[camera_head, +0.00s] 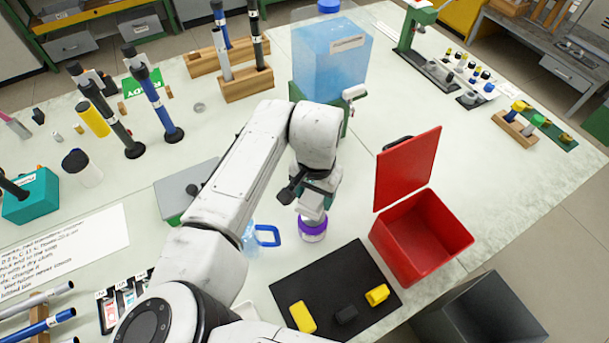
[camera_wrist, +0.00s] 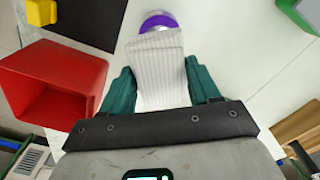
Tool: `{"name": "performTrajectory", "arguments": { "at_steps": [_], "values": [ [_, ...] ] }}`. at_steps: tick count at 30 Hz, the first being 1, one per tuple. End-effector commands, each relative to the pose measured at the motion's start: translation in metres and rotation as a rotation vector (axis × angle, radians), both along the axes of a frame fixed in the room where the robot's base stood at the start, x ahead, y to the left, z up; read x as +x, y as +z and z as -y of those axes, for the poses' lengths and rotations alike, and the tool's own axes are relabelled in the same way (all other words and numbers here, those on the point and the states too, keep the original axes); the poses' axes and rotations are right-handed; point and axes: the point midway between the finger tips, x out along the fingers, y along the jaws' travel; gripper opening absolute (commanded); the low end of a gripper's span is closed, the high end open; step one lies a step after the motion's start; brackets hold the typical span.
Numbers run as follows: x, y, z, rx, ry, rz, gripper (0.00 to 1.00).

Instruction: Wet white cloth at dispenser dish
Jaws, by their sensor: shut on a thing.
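My gripper (camera_head: 316,192) is above the middle of the pale bench, pointing down. In the wrist view its two teal fingers (camera_wrist: 160,88) are shut on a white ribbed cloth (camera_wrist: 158,72). The cloth hangs out past the fingertips. A purple-rimmed round dispenser (camera_head: 313,230) stands upright on the bench just below the gripper. In the wrist view its purple top (camera_wrist: 158,20) shows beyond the cloth's end, which covers part of it. I cannot tell whether the cloth touches the dish. In the head view the cloth is hidden by my wrist.
An open red bin (camera_head: 425,238) stands right of the dispenser. A black mat (camera_head: 345,283) with yellow and black blocks lies in front. A blue water tank (camera_head: 330,65) stands behind.

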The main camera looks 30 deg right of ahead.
Motion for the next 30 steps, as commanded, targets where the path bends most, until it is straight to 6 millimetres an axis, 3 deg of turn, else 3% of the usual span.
{"name": "performTrajectory", "arguments": {
  "at_steps": [8,21,30],
  "values": [
    [0.000,-0.014,0.000,0.001,0.000,-0.001,0.37],
    [0.000,-0.056,0.000,0.001,0.000,0.000,0.37],
    [0.000,-0.060,0.000,0.001,0.000,-0.001,0.37]
  ]
}}
